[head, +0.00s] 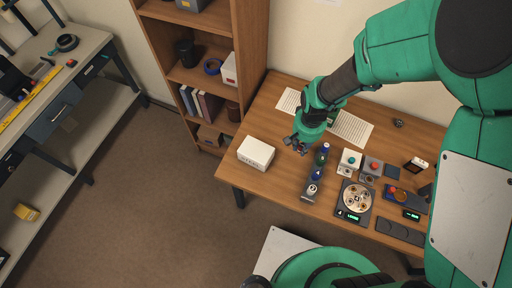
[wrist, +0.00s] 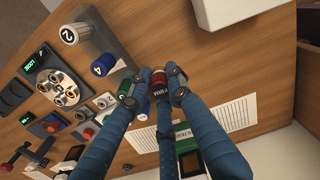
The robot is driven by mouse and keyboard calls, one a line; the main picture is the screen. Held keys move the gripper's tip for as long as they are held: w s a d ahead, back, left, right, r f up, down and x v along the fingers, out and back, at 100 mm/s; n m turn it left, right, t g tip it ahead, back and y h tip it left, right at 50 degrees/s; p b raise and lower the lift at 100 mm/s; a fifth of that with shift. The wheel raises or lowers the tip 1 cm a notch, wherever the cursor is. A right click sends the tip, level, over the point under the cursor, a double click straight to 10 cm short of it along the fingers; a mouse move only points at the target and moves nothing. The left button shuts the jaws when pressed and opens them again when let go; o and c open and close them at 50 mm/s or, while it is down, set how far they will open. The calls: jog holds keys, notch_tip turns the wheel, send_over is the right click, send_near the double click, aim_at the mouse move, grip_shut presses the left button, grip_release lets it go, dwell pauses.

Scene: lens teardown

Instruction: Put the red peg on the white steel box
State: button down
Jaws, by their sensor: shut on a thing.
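The red peg (wrist: 158,78) is between the fingertips of my gripper (wrist: 155,82) in the wrist view, with only its upper part showing. My gripper (head: 300,146) is shut on it and is over the table, just left of the peg rack in the head view. The peg is too small to make out in the head view. The white steel box (head: 256,153) stands at the table's left front, left of my gripper. In the wrist view part of the box (wrist: 238,10) shows at the top edge. Its top looks bare.
The peg rack (head: 306,196) holds a grey, a green and two blue pegs. Right of it are button boxes (head: 350,160), a round dial device (head: 357,199) and other small devices. Printed sheets (head: 350,128) lie behind. The table between rack and box is clear.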

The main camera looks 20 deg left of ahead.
jog(key=s+a+r+n+p, duration=0.1)
jog(key=s+a+p, duration=0.2)
jog(key=s, duration=1.2)
jog(key=shift+s+a+r+n, duration=0.15)
jog(key=shift+s+a+n, duration=0.2)
jog(key=shift+a, duration=0.8)
send_over(256, 150)
jog(key=shift+f, duration=0.75)
jog(key=shift+f, duration=0.1)
jog(key=shift+f, duration=1.65)
jog(key=shift+f+b, duration=0.2)
jog(key=shift+b, duration=0.15)
